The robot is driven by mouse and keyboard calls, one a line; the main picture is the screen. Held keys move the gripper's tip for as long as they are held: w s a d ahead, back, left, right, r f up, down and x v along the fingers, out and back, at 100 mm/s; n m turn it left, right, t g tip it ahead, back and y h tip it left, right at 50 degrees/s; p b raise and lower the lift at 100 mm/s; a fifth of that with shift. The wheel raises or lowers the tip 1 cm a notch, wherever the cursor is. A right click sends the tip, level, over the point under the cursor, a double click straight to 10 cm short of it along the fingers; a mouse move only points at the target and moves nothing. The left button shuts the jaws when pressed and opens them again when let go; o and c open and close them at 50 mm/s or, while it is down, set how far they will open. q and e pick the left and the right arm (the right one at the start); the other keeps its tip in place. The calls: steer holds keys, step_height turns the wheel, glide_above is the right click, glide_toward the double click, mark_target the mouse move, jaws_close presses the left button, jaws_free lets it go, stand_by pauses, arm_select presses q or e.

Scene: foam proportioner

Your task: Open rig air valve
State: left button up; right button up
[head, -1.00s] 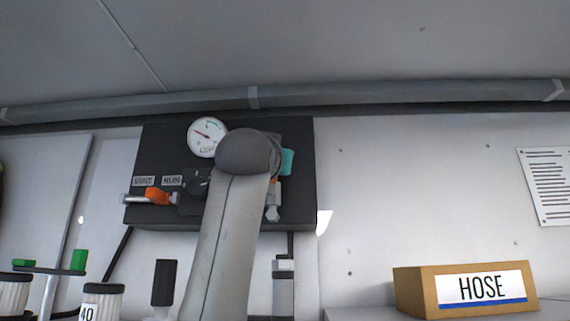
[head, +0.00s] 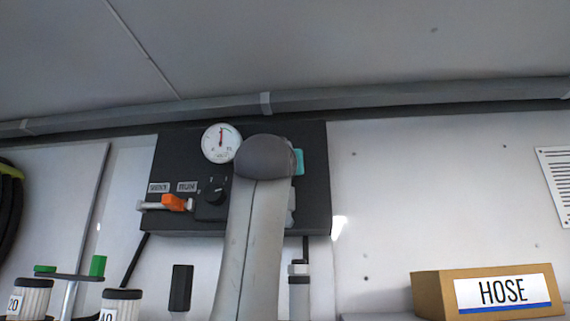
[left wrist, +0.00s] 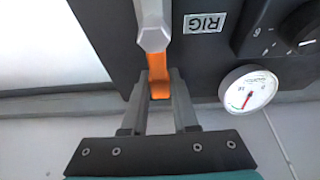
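The rig air valve's orange handle (left wrist: 158,72) shows in the left wrist view beside the RIG label (left wrist: 205,23), in line with a grey metal fitting (left wrist: 153,25). My left gripper (left wrist: 161,85) has one finger on each side of the handle, seemingly closed on it. In the head view my left arm hides the handle and the fingers; only a teal part of my left gripper (head: 299,162) shows. The round gauge (head: 221,143) above has its red needle pointing about straight up. It also shows in the left wrist view (left wrist: 247,90). My right gripper is not in view.
The dark panel (head: 318,215) also carries another orange-handled valve (head: 174,202) and a black knob (head: 213,191) at left. A HOSE box (head: 435,294) stands at lower right. Labelled canisters (head: 121,304) stand at lower left. The wall right of the panel is open.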

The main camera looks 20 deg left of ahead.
arm_select(q)
steer(key=o, duration=0.5)
steer(key=shift+c, duration=0.2)
steer(key=b+v, duration=0.7)
steer(key=v, duration=0.8)
steer(key=shift+s, duration=0.15)
